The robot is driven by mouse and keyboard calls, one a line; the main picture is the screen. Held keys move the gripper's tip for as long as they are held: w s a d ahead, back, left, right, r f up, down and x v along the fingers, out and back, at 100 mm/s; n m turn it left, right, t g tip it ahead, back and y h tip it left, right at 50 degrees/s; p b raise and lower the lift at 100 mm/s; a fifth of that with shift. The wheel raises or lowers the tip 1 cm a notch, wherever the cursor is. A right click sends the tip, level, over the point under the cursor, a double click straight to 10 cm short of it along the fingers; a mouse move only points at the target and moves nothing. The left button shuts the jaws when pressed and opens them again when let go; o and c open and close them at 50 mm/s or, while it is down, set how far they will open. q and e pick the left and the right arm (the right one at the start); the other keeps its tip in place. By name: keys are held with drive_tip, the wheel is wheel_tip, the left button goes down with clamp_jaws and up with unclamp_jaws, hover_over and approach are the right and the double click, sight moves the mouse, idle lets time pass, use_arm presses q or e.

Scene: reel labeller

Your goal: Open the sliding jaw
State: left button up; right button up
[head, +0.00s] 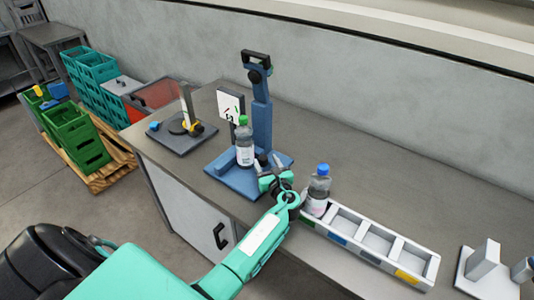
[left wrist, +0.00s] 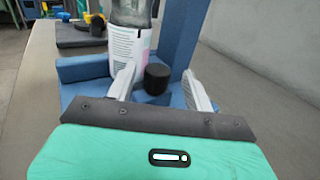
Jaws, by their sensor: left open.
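The blue bench device (head: 262,120) stands on the table, with a tall column, a black handle on top and a blue base. A bottle with a green cap (head: 244,145) stands upright on its base; its label shows in the left wrist view (left wrist: 128,45). A black knob (left wrist: 157,78) sits beside the bottle at the device. I cannot make out which part is the sliding jaw. My left gripper (head: 268,178) is open at the front of the device. In the left wrist view its fingers (left wrist: 160,88) appear either side of the knob; contact is not visible. My right gripper is out of view.
A white divided tray (head: 375,240) with a blue-capped bottle (head: 318,190) at its left end lies right of my left gripper. A dark plate with a reel stand (head: 184,125) is at the left. A white fixture (head: 485,262) stands far right. The wall runs behind.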

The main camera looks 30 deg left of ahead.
use_arm(q)
wheel_tip(320, 180, up, 20)
drive_tip(key=b, duration=0.1)
drive_tip(key=shift+d+f, duration=0.1)
idle(0.5)
